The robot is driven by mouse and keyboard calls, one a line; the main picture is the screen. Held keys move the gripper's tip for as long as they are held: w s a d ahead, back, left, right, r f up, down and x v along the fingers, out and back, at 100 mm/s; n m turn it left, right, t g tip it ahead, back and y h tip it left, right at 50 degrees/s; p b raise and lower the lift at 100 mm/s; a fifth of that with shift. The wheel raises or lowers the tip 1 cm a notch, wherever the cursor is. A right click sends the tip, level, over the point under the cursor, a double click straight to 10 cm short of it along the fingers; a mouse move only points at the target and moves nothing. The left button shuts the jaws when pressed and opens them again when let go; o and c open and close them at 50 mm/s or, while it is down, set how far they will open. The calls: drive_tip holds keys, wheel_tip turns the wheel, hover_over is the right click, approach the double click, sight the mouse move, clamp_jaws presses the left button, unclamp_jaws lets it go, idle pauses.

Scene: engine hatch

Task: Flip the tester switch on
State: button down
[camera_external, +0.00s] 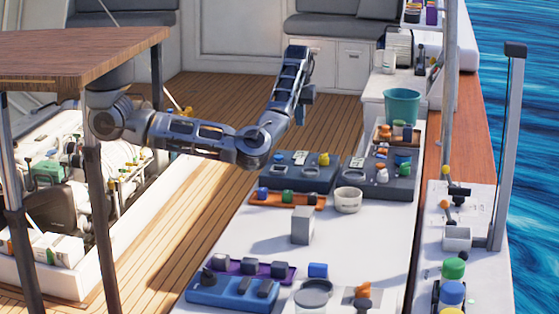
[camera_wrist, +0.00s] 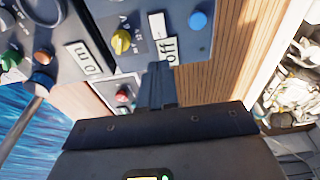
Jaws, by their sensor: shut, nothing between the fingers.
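A grey-blue panel box (camera_external: 300,180) stands on the white counter, with a yellow knob (camera_external: 323,159), a blue button and a white label. In the wrist view its top shows the yellow knob (camera_wrist: 121,42), the blue button (camera_wrist: 197,20), a white piece (camera_wrist: 157,25) and a label reading "off" (camera_wrist: 171,48). I cannot tell which part is the tester switch; my fingers may hide it. My gripper (camera_wrist: 158,72) is shut and empty, its tips close to the "off" label in that view. In the external view my gripper (camera_external: 300,118) hangs above the box, apparently apart from it.
A second grey panel box (camera_external: 378,187) with knobs and a white label stands to the right. An orange tray (camera_external: 287,201), a white bowl (camera_external: 348,200) and a grey block (camera_external: 302,226) are in front. A teal bucket (camera_external: 402,105) is behind.

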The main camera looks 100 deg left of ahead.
sight(301, 158)
drive_tip(key=f, duration=0.3)
drive_tip(key=a+f, duration=0.1)
drive_tip(key=f, duration=0.6)
drive_tip(key=shift+a+f+b, duration=0.2)
drive_tip(key=shift+a+b, duration=0.1)
drive_tip(key=shift+b, duration=0.1)
drive_tip(key=shift+a+f, duration=0.1)
drive_tip(key=shift+f, duration=0.45)
drive_tip(key=shift+a+p, duration=0.1)
drive_tip(key=shift+p, duration=0.4)
drive_tip(key=shift+f, duration=0.15)
drive_tip(key=shift+d+r+p, duration=0.25)
drive_tip(key=shift+d+p, duration=0.15)
drive_tip(key=shift+d, duration=0.4)
drive_tip(key=shift+r, duration=0.1)
